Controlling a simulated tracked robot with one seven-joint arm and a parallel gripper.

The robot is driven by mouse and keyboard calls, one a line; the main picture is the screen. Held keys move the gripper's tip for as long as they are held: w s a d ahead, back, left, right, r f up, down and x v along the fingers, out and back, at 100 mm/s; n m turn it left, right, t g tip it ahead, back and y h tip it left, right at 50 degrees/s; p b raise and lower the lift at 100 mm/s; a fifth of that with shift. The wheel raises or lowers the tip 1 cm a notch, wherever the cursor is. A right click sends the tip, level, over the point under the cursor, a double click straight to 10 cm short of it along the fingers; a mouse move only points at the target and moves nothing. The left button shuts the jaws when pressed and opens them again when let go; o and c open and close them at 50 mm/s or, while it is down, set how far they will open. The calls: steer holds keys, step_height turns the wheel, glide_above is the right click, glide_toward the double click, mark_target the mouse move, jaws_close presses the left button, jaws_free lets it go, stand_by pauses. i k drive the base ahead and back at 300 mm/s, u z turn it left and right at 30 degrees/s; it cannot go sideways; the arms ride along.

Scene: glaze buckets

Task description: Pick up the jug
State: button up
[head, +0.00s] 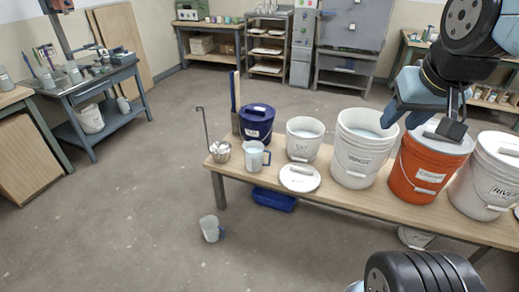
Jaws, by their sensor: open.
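A pale jug (210,229) with a blue-grey handle stands on the concrete floor in front of the bench's left end, slightly tilted in the view. A second, similar jug (254,158) stands on the wooden bench (335,187), its handle to the right. My gripper (448,130) is at the upper right, in front of or above the orange bucket (419,172). It is open and far from both jugs. I see nothing held in it.
A dark blue bucket (257,123), several white buckets (357,152), a white lid (300,178) and a small metal container (220,152) stand on the bench. A blue tub (274,199) is beneath it. Floor around the floor jug is clear.

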mark_target(253, 151)
steer(key=i, duration=0.95)
steer(key=u, duration=0.05)
